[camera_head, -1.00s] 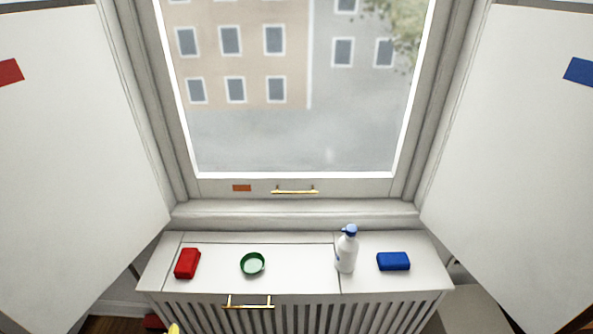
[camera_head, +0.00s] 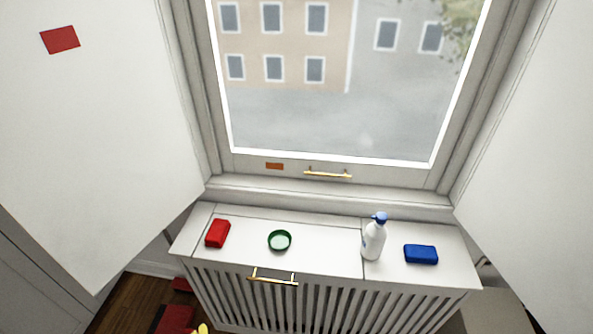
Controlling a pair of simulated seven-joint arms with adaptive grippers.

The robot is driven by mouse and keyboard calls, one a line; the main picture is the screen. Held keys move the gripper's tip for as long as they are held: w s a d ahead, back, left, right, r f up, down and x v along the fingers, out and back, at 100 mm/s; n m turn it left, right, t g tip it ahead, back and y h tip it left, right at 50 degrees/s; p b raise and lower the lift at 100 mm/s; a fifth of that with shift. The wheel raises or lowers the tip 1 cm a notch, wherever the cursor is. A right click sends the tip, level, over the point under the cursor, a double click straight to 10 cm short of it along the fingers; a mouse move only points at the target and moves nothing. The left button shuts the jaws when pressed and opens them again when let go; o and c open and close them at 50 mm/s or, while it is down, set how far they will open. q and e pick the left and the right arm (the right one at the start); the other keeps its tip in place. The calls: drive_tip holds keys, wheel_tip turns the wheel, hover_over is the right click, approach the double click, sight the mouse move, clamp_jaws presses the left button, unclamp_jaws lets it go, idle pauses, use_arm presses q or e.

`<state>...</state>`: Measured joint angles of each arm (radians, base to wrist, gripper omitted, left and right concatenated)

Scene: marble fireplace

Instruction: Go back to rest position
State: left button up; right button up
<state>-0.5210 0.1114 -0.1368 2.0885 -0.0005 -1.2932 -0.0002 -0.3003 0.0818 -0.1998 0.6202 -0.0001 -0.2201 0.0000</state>
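Neither of my grippers shows in the head view. On the white slatted cabinet (camera_head: 325,221) below the window lie a red block (camera_head: 218,233) at the left and a green round dish (camera_head: 280,240) beside it. A white bottle with a blue top (camera_head: 373,240) stands upright right of the middle. A blue block (camera_head: 421,254) lies at the right end. Nothing is seen holding or touching these things.
The window (camera_head: 330,90) has a gold handle (camera_head: 327,174) on its lower frame. Another gold handle (camera_head: 274,280) is on the cabinet front. White panels flank the window, the left one with a red patch (camera_head: 60,39). Red things (camera_head: 175,319) lie on the wooden floor.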

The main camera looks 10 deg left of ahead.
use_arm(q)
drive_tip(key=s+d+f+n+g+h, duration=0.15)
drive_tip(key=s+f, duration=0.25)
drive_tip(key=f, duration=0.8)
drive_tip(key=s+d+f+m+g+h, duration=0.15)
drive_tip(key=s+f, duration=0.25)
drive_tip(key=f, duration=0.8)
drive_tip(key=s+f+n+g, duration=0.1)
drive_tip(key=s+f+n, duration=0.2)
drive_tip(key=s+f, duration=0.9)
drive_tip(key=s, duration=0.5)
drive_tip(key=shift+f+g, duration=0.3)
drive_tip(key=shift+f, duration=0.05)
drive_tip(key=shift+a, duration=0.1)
